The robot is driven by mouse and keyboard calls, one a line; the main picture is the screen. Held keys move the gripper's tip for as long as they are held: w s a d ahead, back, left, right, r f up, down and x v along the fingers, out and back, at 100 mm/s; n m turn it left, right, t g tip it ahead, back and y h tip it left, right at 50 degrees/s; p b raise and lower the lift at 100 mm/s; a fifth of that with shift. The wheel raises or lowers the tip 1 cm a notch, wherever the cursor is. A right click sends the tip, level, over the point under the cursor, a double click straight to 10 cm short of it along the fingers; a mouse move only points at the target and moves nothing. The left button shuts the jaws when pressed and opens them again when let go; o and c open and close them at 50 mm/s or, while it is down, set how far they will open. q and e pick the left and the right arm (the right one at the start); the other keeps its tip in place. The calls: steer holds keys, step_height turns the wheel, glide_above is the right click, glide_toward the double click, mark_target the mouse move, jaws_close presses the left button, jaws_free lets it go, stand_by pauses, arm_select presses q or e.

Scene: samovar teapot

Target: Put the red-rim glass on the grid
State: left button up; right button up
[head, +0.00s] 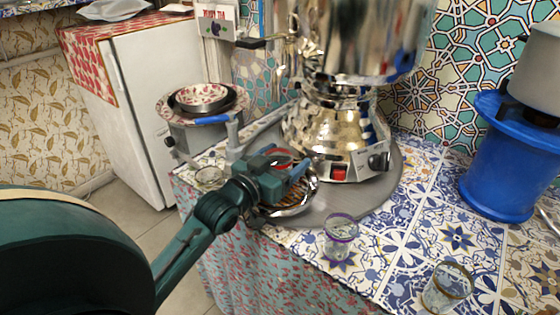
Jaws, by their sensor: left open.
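The red-rim glass (284,154) shows only as a bit of red rim behind my left gripper; the rest of it is hidden. My left gripper (289,167) is open at the glass, above the grid. I cannot tell whether its fingers touch the glass. The grid (291,200) is an orange-brown slatted surface in a shiny round drip tray in front of the samovar. My gripper and wrist cover part of it. The glass appears over or on the grid, but its base is hidden. My right gripper is not in view.
The large shiny samovar (335,125) stands just behind the tray on a grey round board (375,200). A purple-rim glass (340,238), a gold-rim glass (447,288) and another glass (209,178) stand on the patterned table. A blue bucket-like stand (508,170) is at the right.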

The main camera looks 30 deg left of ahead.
arm_select(q)
steer(key=s, duration=1.2)
steer(key=shift+a, duration=0.45)
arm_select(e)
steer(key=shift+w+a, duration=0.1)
arm_select(q)
steer(key=shift+r, duration=0.1)
